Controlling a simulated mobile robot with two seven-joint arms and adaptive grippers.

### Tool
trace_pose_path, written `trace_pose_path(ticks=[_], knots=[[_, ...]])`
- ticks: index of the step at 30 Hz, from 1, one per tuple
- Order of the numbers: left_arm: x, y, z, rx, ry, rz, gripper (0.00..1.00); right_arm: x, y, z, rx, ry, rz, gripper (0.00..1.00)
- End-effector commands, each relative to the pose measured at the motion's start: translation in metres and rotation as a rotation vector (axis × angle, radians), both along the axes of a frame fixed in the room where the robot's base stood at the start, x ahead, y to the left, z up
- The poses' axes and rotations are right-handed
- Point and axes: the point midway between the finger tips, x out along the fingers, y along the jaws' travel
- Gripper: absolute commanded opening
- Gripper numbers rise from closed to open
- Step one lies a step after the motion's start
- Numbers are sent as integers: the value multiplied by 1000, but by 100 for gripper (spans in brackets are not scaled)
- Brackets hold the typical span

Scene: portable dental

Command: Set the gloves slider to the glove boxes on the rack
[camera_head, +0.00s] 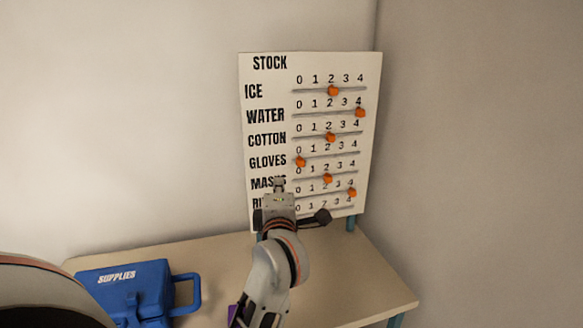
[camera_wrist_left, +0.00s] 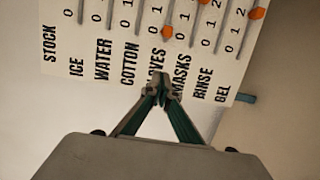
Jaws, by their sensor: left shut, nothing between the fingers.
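A white stock board (camera_head: 310,67) stands upright at the back of the table, with rows of numbers 0 to 4 and orange slider knobs. The gloves slider knob (camera_head: 300,161) is at the left end of its track, at 0. It also shows in the left wrist view (camera_wrist_left: 167,31). My left gripper (camera_head: 279,183) is shut and empty, in front of the board's lower left, over the masks label and below the gloves knob. In the left wrist view its closed fingertips (camera_wrist_left: 160,91) overlap the gloves label. I cannot tell whether they touch the board. No rack or glove boxes show.
The other knobs are close: the cotton knob (camera_head: 330,138) above and the masks knob (camera_head: 327,179) below right. A blue supplies case (camera_head: 125,292) sits at the table's left. The table top (camera_head: 350,280) is clear on the right. Walls stand behind.

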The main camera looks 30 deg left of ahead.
Motion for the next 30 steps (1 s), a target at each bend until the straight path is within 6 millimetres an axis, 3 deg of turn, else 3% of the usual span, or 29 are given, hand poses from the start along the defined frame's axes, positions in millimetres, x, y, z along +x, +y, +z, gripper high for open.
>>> trace_pose_path(ticks=[5, 18, 22, 30], knots=[[15, 11, 0, 0, 1, 0, 0, -1, 0, 0, 0, 1, 1, 0], [83, 60, 0, -1, 0, 1, 0, 0, 1, 3, 3, -2, 0, 0], [98, 42, -1, -4, 1, -3, 0, 1, 2, 4, 6, -4, -1, 0], [110, 32, -1, -1, 2, 0, 0, 1, 2, 4, 6, -5, -2, 0]])
